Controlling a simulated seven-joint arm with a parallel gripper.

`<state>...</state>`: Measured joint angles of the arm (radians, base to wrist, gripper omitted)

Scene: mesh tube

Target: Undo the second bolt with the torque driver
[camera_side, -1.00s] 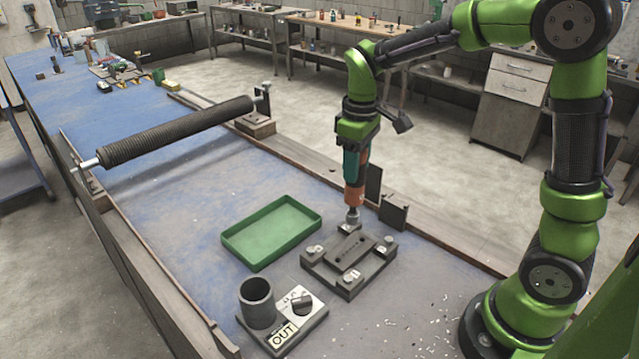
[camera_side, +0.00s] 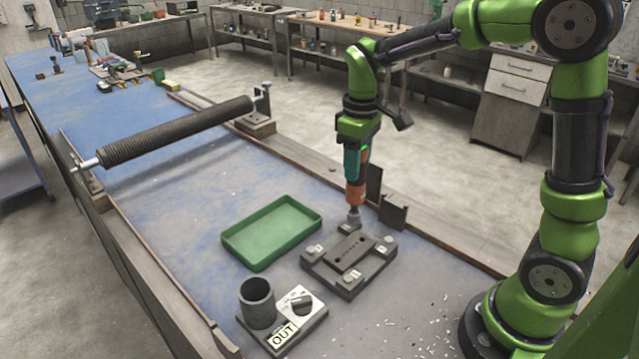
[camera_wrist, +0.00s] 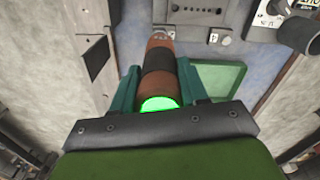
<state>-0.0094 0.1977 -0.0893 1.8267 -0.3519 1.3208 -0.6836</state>
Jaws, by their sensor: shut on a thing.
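Other bolt heads show at the left corner (camera_side: 318,248), right corner (camera_side: 385,244) and front corner (camera_side: 351,276), beside small labels. In the wrist view the driver (camera_wrist: 159,70) sits between my fingers, with a green light (camera_wrist: 159,104) glowing.
An empty green tray (camera_side: 272,232) lies left of the plate. A grey cup (camera_side: 257,303) and a dial box (camera_side: 302,303) marked OUT stand in front. A dark upright bracket (camera_side: 393,212) is close right of the driver. A long mesh-covered roller (camera_side: 180,132) spans the bench behind.

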